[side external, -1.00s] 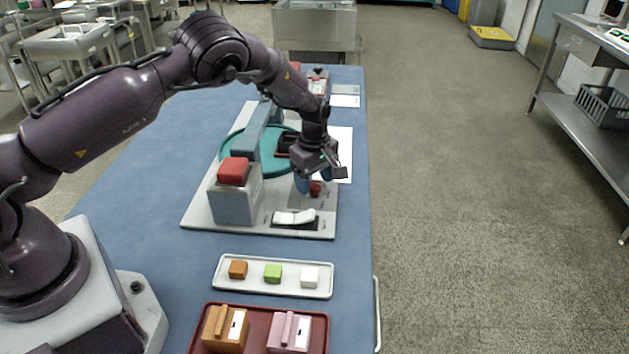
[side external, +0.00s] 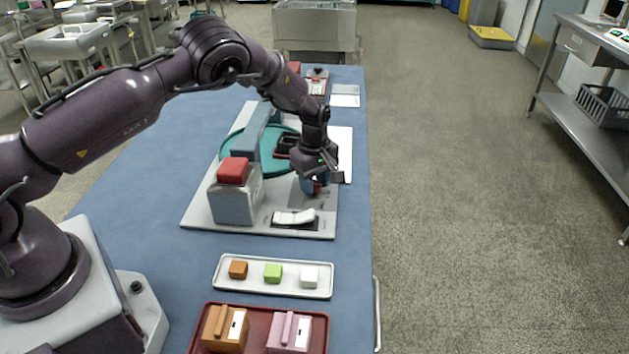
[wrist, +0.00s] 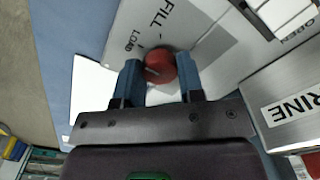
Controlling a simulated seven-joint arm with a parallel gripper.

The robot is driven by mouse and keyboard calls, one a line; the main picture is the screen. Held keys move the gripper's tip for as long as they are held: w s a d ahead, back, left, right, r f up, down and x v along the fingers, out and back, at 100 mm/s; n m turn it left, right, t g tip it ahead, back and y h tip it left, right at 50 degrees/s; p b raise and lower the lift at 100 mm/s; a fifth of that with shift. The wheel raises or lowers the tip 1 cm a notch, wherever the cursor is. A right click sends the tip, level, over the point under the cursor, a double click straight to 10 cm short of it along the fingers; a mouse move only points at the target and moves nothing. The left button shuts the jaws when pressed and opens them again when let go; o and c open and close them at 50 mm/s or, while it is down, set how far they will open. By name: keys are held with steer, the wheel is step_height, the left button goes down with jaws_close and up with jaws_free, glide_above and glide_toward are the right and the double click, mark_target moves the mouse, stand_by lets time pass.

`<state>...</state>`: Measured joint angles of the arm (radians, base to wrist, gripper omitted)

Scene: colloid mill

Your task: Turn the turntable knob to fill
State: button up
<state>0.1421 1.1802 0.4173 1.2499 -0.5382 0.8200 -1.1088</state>
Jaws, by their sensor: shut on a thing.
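The red turntable knob (wrist: 160,66) sits on the grey base plate (wrist: 215,52), with the printed words FILL and LOAD beside it in the wrist view. My gripper (wrist: 160,82) has its two blue fingers on either side of the knob and is shut on it. In the side view my gripper (side external: 313,184) reaches down onto the knob, which is mostly hidden by the fingers. The teal turntable (side external: 284,163) lies behind the grey block, carrying a dark piece.
A grey block with a red top (side external: 233,172) and a white rocker switch (side external: 294,217) stand near the knob. In front are a white tray (side external: 225,284) with small cubes and a dark red tray (side external: 258,310) with two boxes. Blue table is clear at left.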

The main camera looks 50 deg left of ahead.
mark_target(315, 184)
steer(key=m, duration=0.5)
steer(key=shift+m, duration=0.3)
steer(key=m, duration=0.5)
steer(key=shift+m, duration=0.3)
stand_by(0.3)
steer(key=o, duration=0.9)
steer(key=shift+r, duration=0.1)
step_height(315, 184, up, 13)
steer(key=shift+f, duration=0.1)
